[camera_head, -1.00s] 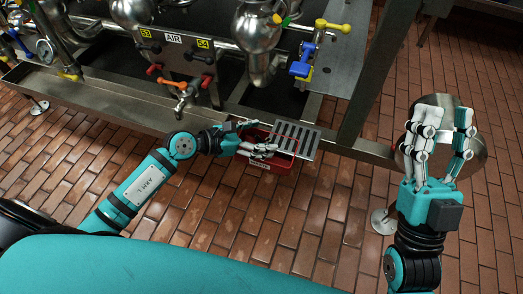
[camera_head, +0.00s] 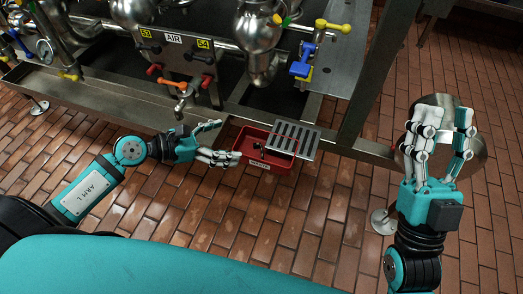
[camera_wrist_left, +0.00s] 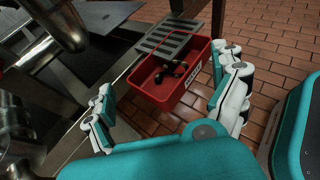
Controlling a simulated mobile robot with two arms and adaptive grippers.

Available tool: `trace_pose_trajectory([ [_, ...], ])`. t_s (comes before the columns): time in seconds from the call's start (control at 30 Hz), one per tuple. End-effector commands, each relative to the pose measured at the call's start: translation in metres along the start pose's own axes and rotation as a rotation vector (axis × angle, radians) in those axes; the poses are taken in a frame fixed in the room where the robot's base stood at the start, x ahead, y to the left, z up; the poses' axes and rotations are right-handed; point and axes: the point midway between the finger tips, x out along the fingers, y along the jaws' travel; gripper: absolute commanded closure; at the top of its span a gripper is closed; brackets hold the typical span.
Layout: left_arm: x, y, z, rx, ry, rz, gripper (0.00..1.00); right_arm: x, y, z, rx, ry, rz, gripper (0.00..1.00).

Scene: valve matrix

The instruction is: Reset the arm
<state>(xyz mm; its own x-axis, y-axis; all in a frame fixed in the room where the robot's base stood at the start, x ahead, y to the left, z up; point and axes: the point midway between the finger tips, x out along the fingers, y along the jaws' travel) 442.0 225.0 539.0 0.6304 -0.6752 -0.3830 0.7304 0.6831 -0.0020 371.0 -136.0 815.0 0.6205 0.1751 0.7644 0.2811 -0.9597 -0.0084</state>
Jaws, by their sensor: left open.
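My left gripper (camera_head: 217,142) is open and empty, just left of the red bin (camera_head: 245,140) in the head view. In the left wrist view its fingers (camera_wrist_left: 170,108) are spread, with the red bin (camera_wrist_left: 160,94) beyond them. Small dark parts (camera_wrist_left: 172,72) lie inside the bin; they also show small in the head view. My right gripper (camera_head: 440,130) is raised at the right, its fingers pointing up and apart, with nothing seen between them.
A slotted metal grate (camera_head: 294,138) lies over the bin's right side. The steel valve frame (camera_head: 110,92) with pipes and coloured handles (camera_head: 207,80) stands behind. A round metal plate (camera_head: 475,160) is behind my right gripper. The brick floor in front is clear.

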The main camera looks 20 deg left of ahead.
Motion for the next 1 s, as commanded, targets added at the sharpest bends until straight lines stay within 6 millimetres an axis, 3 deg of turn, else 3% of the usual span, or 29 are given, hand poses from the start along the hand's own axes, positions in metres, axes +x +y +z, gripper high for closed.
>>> trace_pose_trajectory([
  [0.2,-0.015,-0.001,0.0,0.001,0.0,-0.001,0.05,0.0,0.0,0.0,0.0,0.0,0.0,0.66],
  [0.73,-0.013,-0.001,0.008,-0.038,-0.039,0.011,0.05,-0.001,0.001,0.006,-0.002,-0.03,0.001,0.66],
  [0.87,-0.012,0.001,0.042,-0.252,-0.232,0.076,0.05,-0.008,0.004,0.039,-0.01,-0.195,0.007,0.66],
  [1.0,-0.029,0.023,0.082,-0.721,-0.571,0.207,0.05,-0.038,0.012,0.098,-0.023,-0.516,0.023,0.66],
])
